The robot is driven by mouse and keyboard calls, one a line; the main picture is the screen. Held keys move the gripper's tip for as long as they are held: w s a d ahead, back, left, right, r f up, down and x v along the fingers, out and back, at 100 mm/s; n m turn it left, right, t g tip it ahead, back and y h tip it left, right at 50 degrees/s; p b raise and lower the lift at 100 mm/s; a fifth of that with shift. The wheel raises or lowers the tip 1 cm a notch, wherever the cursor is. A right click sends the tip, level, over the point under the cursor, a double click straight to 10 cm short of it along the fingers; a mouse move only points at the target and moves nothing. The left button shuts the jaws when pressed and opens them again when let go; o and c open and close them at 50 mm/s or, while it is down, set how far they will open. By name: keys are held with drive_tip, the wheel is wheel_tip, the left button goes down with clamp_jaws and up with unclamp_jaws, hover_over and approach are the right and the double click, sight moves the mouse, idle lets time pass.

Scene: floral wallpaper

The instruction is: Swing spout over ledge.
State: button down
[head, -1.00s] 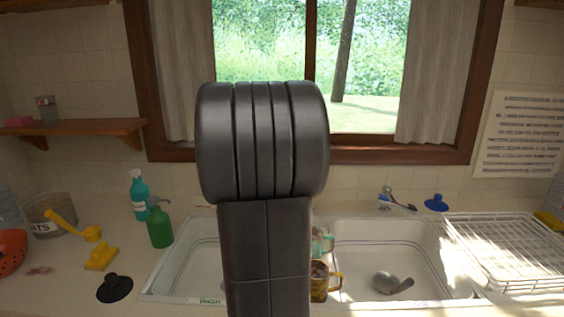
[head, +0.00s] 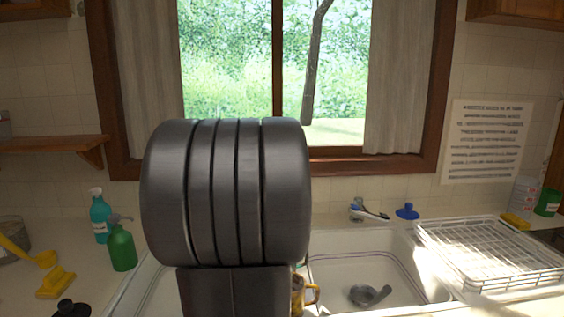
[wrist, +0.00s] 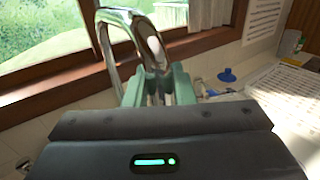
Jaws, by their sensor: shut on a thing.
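The chrome spout (wrist: 147,40) arches up in the wrist view, in front of the window. My gripper (wrist: 158,82), with pale green fingers, is shut on the spout at the lower part of its arch. In the head view my own arm hides the spout and gripper. The sink's right basin (head: 340,272) shows to the right of my arm, with a ladle-like utensil (head: 368,295) in it. The ledge between the basins is mostly hidden behind my arm; part of an amber mug (head: 298,293) shows there.
A white dish rack (head: 490,258) stands right of the sink. A green bottle (head: 122,248) and a teal spray bottle (head: 100,218) stand at left. A blue plunger-like item (head: 407,211) and a brush (head: 368,212) lie behind the sink. The wooden window sill (wrist: 110,75) runs close behind the spout.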

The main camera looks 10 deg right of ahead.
drive_tip(key=c, duration=1.3)
unclamp_jaws()
drive_tip(key=shift+o, duration=0.2)
drive_tip(key=shift+s, duration=0.1)
drive_tip(key=v, duration=1.3)
drive_tip(key=shift+s+a, duration=0.2)
drive_tip(key=shift+s, duration=0.1)
drive_tip(key=shift+w+d, duration=0.1)
drive_tip(key=shift+w, duration=0.05)
drive_tip(key=x, duration=1.3)
drive_tip(key=shift+w+d, duration=0.15)
drive_tip(key=shift+w, duration=0.15)
drive_tip(key=shift+s, duration=0.1)
